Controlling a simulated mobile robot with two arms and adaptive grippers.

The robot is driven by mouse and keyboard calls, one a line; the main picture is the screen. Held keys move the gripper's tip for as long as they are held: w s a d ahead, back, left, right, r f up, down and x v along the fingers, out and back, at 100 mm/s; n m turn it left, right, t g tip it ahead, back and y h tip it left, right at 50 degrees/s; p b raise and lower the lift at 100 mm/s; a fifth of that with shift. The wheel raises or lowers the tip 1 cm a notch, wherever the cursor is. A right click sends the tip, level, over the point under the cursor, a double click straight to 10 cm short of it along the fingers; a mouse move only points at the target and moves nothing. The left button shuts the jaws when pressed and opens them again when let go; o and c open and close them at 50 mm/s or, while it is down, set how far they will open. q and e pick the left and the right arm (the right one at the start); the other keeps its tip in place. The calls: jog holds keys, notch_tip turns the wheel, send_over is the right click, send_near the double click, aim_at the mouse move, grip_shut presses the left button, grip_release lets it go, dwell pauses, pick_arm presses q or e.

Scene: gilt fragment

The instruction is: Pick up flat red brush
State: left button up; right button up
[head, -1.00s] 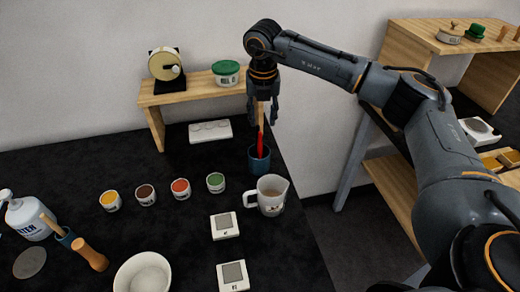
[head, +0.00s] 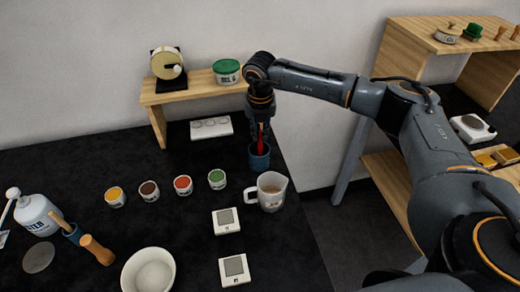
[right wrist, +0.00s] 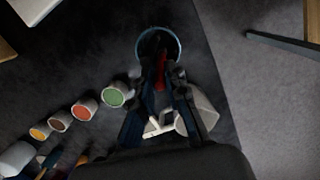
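The flat red brush (head: 260,140) stands in a blue cup (head: 259,158) near the table's right edge. Its red part shows above the rim; its upper end is hidden by my right gripper. My right gripper (head: 260,130) points down over the cup, its fingers apart on either side of the brush. In the right wrist view, the red of the brush (right wrist: 160,78) shows between the fingers, with the cup (right wrist: 158,42) beyond. I cannot tell whether a finger touches the brush. My left gripper is not in view.
A measuring jug (head: 268,191) stands close in front of the cup. Paint pots (head: 217,179) line up to the left. A wooden shelf (head: 190,95) carries a green-lidded tub (head: 227,71) behind. Two white square devices (head: 226,221) and a bowl (head: 148,270) lie nearer.

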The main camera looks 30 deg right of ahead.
grip_shut()
jog(key=shift+r, duration=0.55)
notch_tip(320, 180, up, 17)
jog(key=b, duration=0.5)
